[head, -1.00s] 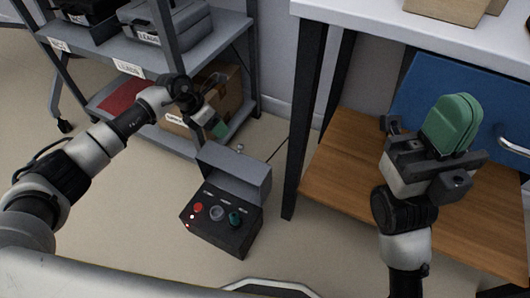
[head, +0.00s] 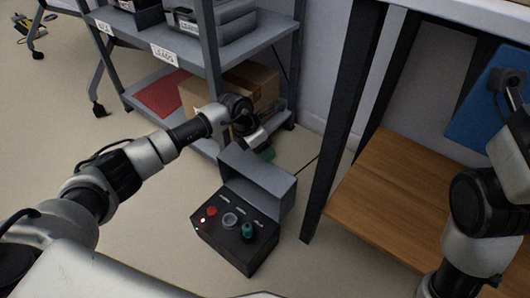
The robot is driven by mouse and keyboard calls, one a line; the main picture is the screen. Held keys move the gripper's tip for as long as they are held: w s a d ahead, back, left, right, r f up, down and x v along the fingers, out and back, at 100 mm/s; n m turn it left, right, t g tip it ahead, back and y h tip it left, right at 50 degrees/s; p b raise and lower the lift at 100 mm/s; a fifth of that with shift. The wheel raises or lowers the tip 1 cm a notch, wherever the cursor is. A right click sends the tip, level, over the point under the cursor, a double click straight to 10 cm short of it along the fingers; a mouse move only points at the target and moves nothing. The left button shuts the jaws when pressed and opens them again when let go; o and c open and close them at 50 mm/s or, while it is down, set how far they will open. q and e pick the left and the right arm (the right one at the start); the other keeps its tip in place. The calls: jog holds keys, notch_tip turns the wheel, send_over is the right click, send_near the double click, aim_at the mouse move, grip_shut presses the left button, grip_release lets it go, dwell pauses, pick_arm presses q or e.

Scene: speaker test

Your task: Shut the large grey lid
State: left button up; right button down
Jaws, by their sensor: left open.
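A dark control box (head: 225,255) stands on the floor with its large grey lid (head: 262,184) raised at the back, tilted open. A red button (head: 211,211), a grey round control (head: 230,220) and a teal knob (head: 247,231) show on the panel. My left gripper (head: 264,153) is open, just behind the lid's upper edge. Its green fingertip pad is partly hidden, and I cannot tell whether it touches the lid. My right gripper (head: 510,95) is cut off by the right edge, so its fingertips do not show.
A grey shelf (head: 258,47) stands behind, with a cardboard box (head: 262,85) and a red mat (head: 160,93) on its lower level. A dark table leg (head: 327,170) and a wooden lower shelf (head: 395,190) stand to the right. The floor left of the control box is clear.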

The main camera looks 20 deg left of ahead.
pick_arm(q)
jog(key=shift+d+f, duration=0.1)
grip_shut()
dwell(0.3)
